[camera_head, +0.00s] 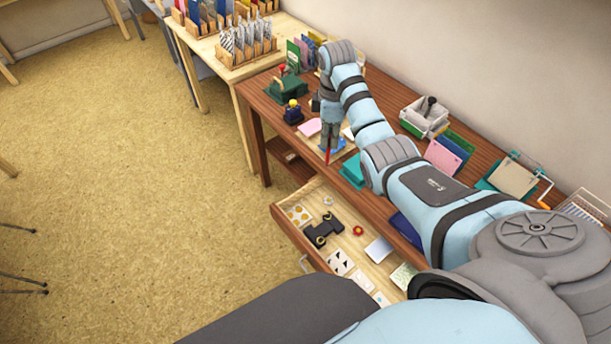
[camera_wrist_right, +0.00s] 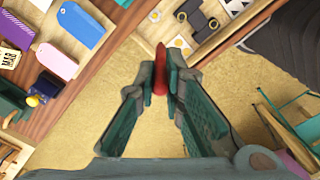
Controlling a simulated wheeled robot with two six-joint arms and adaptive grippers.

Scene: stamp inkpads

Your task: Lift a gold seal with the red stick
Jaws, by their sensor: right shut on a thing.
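My right gripper (camera_head: 328,136) is at the front of the brown desk, pointing down. It is shut on a slim red stick (camera_head: 327,156), whose tip points down. The red stick (camera_wrist_right: 160,70) also shows between the fingertips (camera_wrist_right: 167,80) in the right wrist view. A white card with gold round seals (camera_head: 298,214) lies in the far left corner of the open drawer, below and apart from the stick. Gold dots on white pieces (camera_wrist_right: 180,42) show near the drawer's edge in the wrist view. My left gripper is not in view.
The open drawer (camera_head: 292,232) also holds a dark object (camera_head: 322,231), a small red-orange item (camera_head: 358,230) and cards.

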